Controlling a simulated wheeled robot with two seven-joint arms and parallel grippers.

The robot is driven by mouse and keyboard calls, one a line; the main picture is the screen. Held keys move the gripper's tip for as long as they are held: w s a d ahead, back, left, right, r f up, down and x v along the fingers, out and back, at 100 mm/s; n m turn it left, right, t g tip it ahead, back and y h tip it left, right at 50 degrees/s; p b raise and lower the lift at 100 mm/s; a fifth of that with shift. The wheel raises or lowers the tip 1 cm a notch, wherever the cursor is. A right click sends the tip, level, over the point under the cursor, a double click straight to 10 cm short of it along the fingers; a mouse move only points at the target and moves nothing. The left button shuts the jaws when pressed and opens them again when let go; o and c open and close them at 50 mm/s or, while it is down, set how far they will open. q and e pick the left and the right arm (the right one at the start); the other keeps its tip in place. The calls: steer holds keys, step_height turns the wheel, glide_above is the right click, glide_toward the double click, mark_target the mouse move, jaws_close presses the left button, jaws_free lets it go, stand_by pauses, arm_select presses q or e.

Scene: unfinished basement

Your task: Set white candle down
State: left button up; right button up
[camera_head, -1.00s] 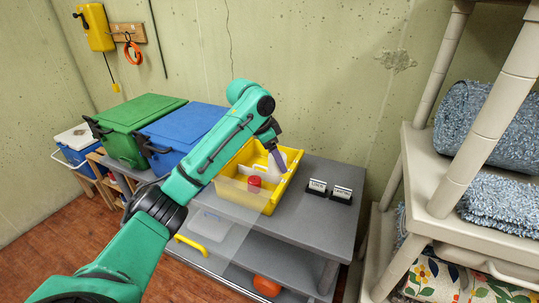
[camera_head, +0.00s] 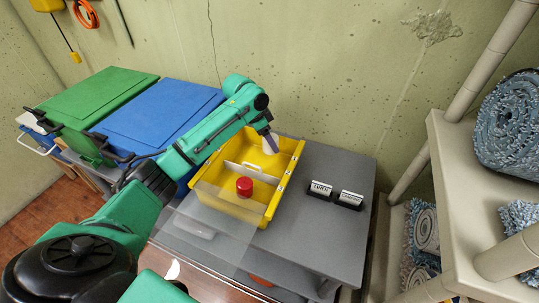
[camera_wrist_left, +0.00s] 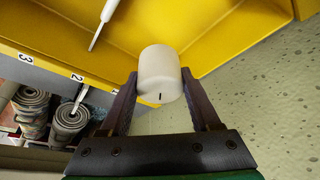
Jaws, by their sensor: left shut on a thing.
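My left gripper (camera_head: 268,146) is shut on the white candle (camera_head: 271,147) at the far part of the yellow tote (camera_head: 291,171). In the left wrist view, the white candle (camera_wrist_left: 160,72) sits between the two dark fingers of my left gripper (camera_wrist_left: 163,92), with a short dark wick showing. The yellow tote wall and floor (camera_wrist_left: 215,55) show behind the candle. I cannot tell whether the candle touches the tote floor. A red candle or jar (camera_head: 244,186) stands in the tote's near compartment. My right gripper is out of view.
A white divider (camera_head: 250,172) splits the tote, which stands on a grey cart (camera_head: 330,225). Blue (camera_head: 165,115) and green (camera_head: 95,100) bins stand left, a beige shelf (camera_head: 470,170) with rolled rugs right.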

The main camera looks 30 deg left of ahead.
arm_select(q)
step_height(320, 180, down, 8)
steer(key=shift+r, duration=0.25)
steer(key=shift+w+f, duration=0.15)
steer(key=o, duration=1.4)
steer(key=shift+o, duration=0.2)
steer(key=v, duration=1.2)
